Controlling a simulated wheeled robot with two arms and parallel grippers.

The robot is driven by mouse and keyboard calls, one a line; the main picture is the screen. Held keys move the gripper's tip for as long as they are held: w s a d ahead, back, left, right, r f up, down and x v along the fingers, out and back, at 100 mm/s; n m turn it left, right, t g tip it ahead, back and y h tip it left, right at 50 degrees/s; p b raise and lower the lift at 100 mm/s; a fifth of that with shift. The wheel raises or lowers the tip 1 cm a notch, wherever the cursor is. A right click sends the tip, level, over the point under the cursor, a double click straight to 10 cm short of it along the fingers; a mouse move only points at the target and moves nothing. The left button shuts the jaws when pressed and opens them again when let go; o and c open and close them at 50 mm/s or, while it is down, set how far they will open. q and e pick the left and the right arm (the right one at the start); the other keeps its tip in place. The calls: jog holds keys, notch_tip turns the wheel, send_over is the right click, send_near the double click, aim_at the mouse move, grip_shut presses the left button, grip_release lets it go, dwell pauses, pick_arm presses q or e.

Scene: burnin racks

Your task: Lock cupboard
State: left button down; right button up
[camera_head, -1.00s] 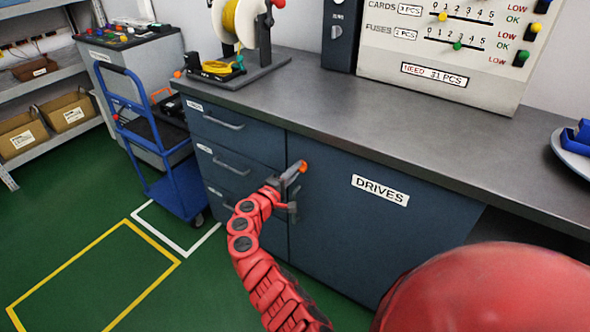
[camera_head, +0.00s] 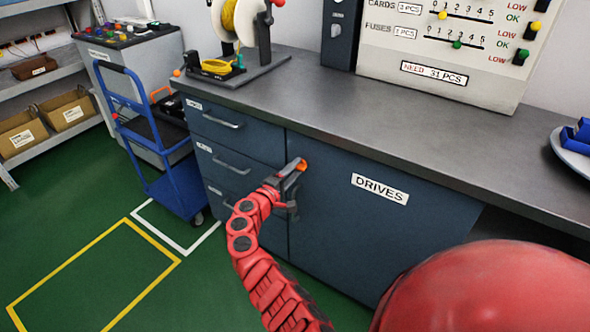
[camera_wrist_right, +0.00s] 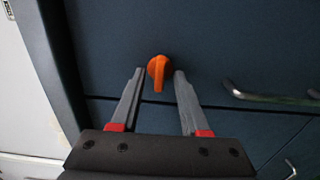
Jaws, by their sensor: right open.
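The cupboard (camera_head: 345,245) is the dark blue door marked DRIVES under the grey worktop. An orange turn knob (camera_head: 303,165) sits near its upper left edge. The knob also shows in the right wrist view (camera_wrist_right: 159,71), with its grip part pointing down in that picture. My right gripper (camera_head: 297,172) is at the knob, and part of the knob is hidden by it in the head view. In the wrist view my right gripper (camera_wrist_right: 160,75) is open, with one fingertip on each side of the knob. Contact cannot be told. My left gripper is not in view.
Drawers with bar handles (camera_head: 232,169) are left of the door. A blue trolley (camera_head: 178,190) stands farther left. The worktop (camera_head: 400,125) holds a cable reel (camera_head: 238,20) and a counter board (camera_head: 450,50). Green floor is free at lower left.

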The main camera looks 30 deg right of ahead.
jog(key=v, duration=1.7)
jog(key=shift+p, duration=0.4)
jog(key=shift+f, duration=0.1)
